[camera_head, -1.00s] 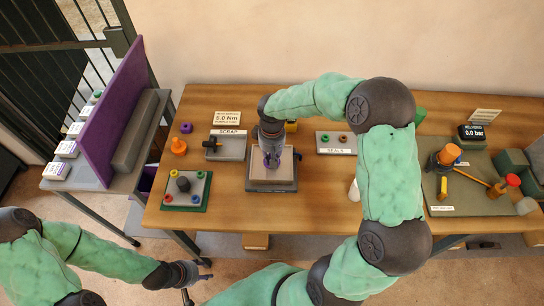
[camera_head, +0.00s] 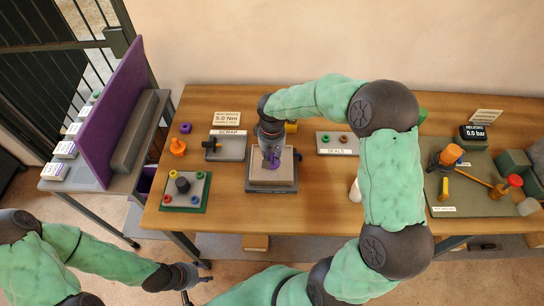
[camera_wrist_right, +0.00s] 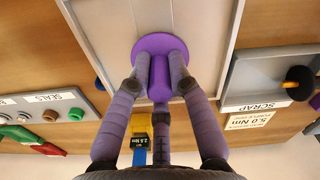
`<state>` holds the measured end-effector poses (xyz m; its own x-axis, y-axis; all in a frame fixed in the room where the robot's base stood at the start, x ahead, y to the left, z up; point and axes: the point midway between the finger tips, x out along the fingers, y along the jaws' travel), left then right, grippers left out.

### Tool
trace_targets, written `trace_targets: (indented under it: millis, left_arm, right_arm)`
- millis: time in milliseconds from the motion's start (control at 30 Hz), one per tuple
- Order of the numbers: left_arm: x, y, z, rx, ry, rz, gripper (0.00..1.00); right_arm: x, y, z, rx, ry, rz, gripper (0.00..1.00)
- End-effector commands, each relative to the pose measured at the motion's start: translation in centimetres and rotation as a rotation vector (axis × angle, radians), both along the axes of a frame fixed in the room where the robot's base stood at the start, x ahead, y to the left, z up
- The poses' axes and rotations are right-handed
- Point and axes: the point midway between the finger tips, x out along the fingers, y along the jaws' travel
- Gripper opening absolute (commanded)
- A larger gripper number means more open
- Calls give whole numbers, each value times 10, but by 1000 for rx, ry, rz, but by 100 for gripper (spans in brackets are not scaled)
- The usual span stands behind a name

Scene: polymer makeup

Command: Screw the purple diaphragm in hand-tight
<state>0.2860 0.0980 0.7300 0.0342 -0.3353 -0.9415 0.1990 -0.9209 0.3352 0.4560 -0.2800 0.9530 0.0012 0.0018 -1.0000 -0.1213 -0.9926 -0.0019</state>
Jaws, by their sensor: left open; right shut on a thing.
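The purple diaphragm (camera_wrist_right: 159,78) has a round flange and a short stem. In the right wrist view its flange lies against or very near the pale plate (camera_wrist_right: 201,40); I cannot tell whether it is seated. My right gripper (camera_wrist_right: 160,78) is shut around the stem. In the head view my right gripper (camera_head: 271,158) points down over the grey block (camera_head: 272,190) at the table's middle, partly hiding the block and diaphragm. My left gripper (camera_head: 191,277) is open and empty, low in front of the table.
A scrap tray (camera_head: 231,150) stands left of the block and a seals tray (camera_head: 337,143) right. A green-edged board (camera_head: 186,190) with coloured rings lies at front left. A yellow tool (camera_wrist_right: 141,124) stands behind the block. A grey-green mat (camera_head: 470,203) with parts is at right.

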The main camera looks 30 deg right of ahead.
Motion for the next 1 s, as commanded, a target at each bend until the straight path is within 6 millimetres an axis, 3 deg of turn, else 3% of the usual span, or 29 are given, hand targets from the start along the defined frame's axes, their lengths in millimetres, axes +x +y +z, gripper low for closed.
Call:
trace_targets:
  millis: [33,100,567,733,1000]
  left_arm:
    - [0,0,0,0,0,0,48]
    - [0,0,0,0,0,0,48]
    - [0,0,0,0,0,0,48]
    - [0,0,0,0,0,0,48]
    - [0,0,0,0,0,0,48]
  right_arm:
    - [-1,2,-2,3,3,2,29]
    - [-1,2,-2,3,4,2,48]
    - [0,0,4,1,-1,2,48]
    - [1,1,26,1,-4,2,48]
    - [1,0,80,1,-4,2,48]
